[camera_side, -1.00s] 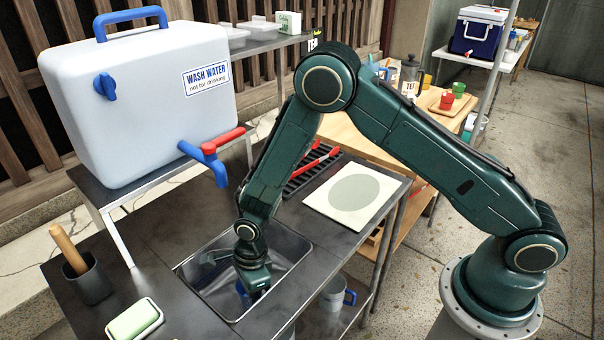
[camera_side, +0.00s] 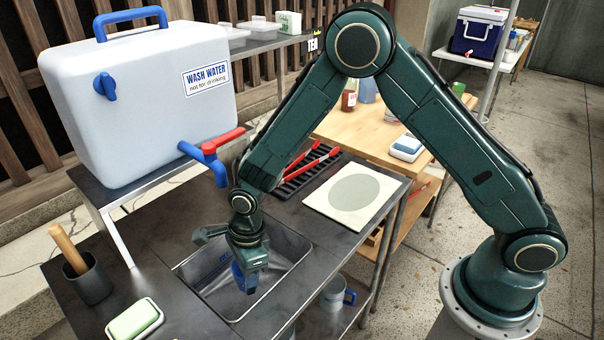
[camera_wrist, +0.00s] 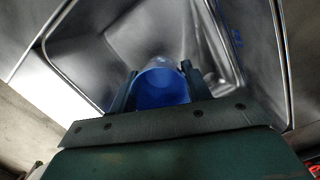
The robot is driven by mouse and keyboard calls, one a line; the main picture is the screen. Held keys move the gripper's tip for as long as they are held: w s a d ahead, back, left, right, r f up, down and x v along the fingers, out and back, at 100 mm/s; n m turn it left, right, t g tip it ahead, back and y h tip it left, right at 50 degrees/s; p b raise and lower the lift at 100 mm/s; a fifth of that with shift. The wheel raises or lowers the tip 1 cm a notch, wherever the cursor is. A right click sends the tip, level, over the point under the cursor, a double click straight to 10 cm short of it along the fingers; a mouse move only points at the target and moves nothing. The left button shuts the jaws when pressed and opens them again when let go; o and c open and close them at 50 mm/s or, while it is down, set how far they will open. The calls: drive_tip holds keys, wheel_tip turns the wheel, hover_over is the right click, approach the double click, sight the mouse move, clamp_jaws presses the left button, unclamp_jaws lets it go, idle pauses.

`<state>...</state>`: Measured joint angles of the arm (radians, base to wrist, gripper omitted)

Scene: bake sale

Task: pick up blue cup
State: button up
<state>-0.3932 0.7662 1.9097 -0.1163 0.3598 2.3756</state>
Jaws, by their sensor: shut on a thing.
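The blue cup (camera_side: 244,281) hangs below my gripper (camera_side: 243,268) in the side view, over the steel sink basin (camera_side: 292,243). In the wrist view the blue cup (camera_wrist: 160,90) sits between the two fingers of my gripper (camera_wrist: 158,86), with its rounded rim towards the basin. The fingers are shut on it, one on each side. My gripper hides part of the cup in the side view.
A white water container (camera_side: 140,105) with a blue and red tap (camera_side: 208,153) stands behind the sink. A drying rack (camera_side: 305,172) and a pale mat (camera_side: 350,195) lie to the right. A soap dish (camera_side: 134,319) and a dark pot (camera_side: 88,280) stand at the left.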

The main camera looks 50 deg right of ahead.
drive_tip(key=shift+r, duration=1.6)
drive_tip(key=shift+d+r, duration=0.35)
drive_tip(key=shift+r, duration=0.1)
drive_tip(key=s+d+r, duration=0.3)
drive_tip(key=d+r, duration=0.3)
drive_tip(key=d+r+m, duration=0.2)
drive_tip(key=d+m, duration=0.2)
drive_tip(key=d, duration=1.2)
drive_tip(key=s+d+r+m+t, duration=0.1)
drive_tip(key=d+m, duration=0.4)
drive_tip(key=d, duration=1.2)
drive_tip(key=shift+s+r+h, duration=0.25)
drive_tip(key=shift+r+h, duration=0.15)
drive_tip(key=shift+r, duration=0.05)
